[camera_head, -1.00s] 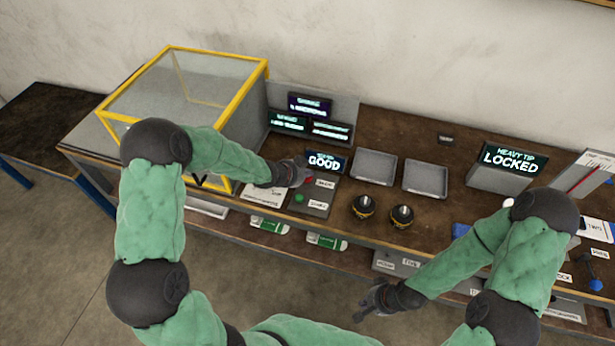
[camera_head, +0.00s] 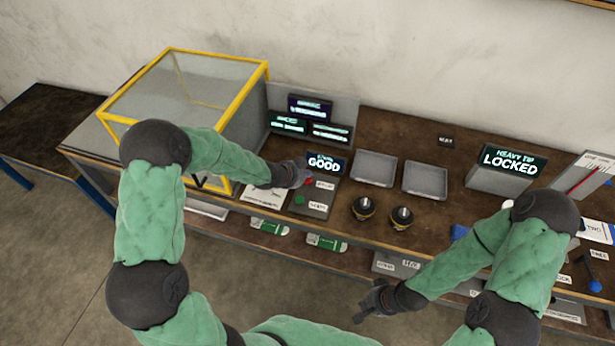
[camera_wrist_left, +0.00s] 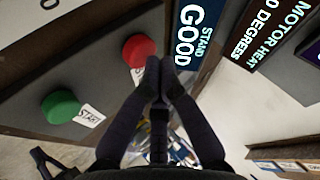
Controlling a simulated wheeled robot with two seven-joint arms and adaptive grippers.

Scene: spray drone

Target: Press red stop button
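The red stop button (camera_wrist_left: 139,51) is a round dome on a grey control panel (camera_wrist_left: 95,62) in the left wrist view. In the head view it shows only as a small red patch (camera_head: 308,181) by my left gripper (camera_head: 298,176). The green button (camera_wrist_left: 61,106) sits on the same panel with a START label. In the left wrist view my left gripper's fingertips (camera_wrist_left: 158,64) are together and empty, just right of the red button. I cannot tell whether they touch it. My right gripper (camera_head: 371,304) hangs in front of the bench; its finger gap is unclear.
A lit sign (camera_head: 324,163) reading GOOD stands behind the panel. A yellow-framed clear box (camera_head: 190,85) stands to the left. Two grey trays (camera_head: 373,168) and two dark round objects (camera_head: 363,208) are to the right. A LOCKED sign (camera_head: 508,160) is further right.

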